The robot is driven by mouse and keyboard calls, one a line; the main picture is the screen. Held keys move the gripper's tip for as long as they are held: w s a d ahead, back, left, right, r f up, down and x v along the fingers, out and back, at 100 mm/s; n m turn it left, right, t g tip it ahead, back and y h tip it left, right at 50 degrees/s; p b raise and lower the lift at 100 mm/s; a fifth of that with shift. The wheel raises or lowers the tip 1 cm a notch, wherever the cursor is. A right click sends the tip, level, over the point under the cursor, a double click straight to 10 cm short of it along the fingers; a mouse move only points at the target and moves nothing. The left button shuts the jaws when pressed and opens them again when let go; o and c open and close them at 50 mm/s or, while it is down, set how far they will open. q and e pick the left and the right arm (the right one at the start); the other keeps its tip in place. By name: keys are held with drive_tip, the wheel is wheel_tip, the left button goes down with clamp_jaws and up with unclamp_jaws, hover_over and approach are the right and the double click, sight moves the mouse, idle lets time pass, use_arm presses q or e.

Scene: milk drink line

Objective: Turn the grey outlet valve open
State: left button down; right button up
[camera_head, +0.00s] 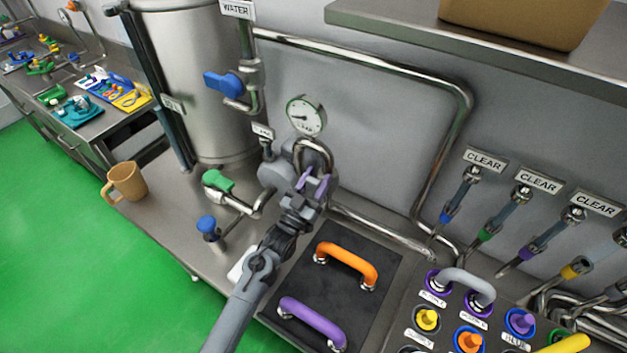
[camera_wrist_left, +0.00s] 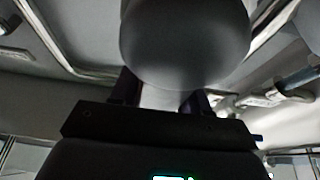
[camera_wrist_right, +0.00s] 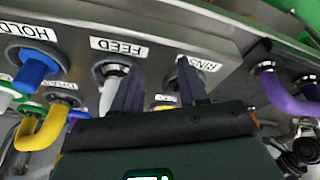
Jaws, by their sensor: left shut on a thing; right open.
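The grey outlet valve (camera_head: 275,173) sits on the pipework below the round gauge, in front of the steel tank. My left gripper (camera_head: 312,184) reaches up to it from below and is shut on its grey handle. In the left wrist view the rounded grey handle (camera_wrist_left: 185,45) fills the space above the fingers, which close on its lower part. The gripper hides part of the valve in the head view, so its exact angle cannot be told. My right gripper (camera_wrist_right: 160,82) is open and empty, facing a labelled knob panel; it is outside the head view.
A gauge (camera_head: 306,115) is just above the valve. A green-handled valve (camera_head: 218,181) and a blue knob (camera_head: 207,225) are to its left. A black plate (camera_head: 337,275) with orange and purple handles lies below. A brown mug (camera_head: 125,182) stands at the bench's left edge.

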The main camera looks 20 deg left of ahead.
use_arm(q)
drive_tip(key=c, duration=0.6)
unclamp_jaws()
drive_tip(key=shift+c, duration=0.2)
use_arm(e)
drive_tip(key=shift+a, duration=0.1)
use_arm(q)
drive_tip(key=v, duration=1.1)
use_arm(e)
drive_tip(key=shift+f, duration=0.2)
